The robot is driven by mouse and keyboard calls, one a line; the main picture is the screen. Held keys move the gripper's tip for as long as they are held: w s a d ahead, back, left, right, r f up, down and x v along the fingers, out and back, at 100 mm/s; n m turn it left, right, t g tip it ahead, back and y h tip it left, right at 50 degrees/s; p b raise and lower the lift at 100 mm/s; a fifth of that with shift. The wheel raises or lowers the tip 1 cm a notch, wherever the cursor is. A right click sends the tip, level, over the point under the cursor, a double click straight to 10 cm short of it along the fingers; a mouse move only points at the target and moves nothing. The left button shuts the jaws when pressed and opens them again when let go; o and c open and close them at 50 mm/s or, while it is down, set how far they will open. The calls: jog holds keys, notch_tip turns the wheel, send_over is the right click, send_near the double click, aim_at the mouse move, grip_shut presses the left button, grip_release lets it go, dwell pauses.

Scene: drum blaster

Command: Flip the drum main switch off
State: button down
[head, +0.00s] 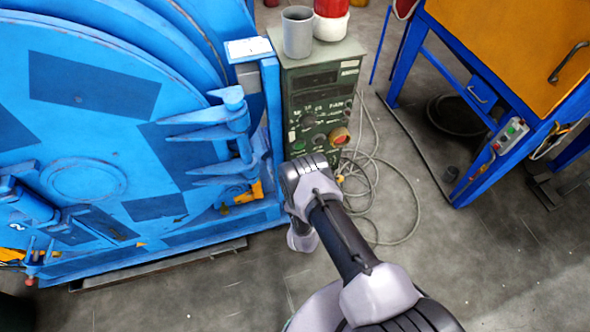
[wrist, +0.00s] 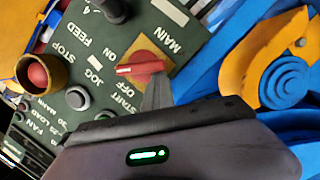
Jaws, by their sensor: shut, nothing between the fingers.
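The main switch (wrist: 142,66) is a red rotary knob on a yellow square plate in the wrist view, beside the words MAIN, ON and OFF. A white mark shows at its left end. It sits on the dark green control panel (head: 318,112), which faces me in the head view, where my arm partly covers its lower front. My gripper (wrist: 157,92) is shut and empty. Its fingertips are right at the knob's lower right side. I cannot tell whether they touch it. The fingertips are hidden in the head view.
A red button in a yellow collar (wrist: 34,74) and a grey JOG button (wrist: 77,98) lie left of the switch. The big blue drum (head: 95,110) stands left of the panel. Cables (head: 385,205) lie on the floor right of it. A grey cup (head: 297,34) stands on top.

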jog(key=shift+w+d+f, duration=0.1)
jog(key=shift+d+f, duration=0.2)
jog(key=shift+f, duration=0.5)
jog(key=shift+d+f+p, duration=0.15)
jog(key=shift+f+p, duration=0.1)
jog(key=shift+p, duration=0.1)
dwell(0.3)
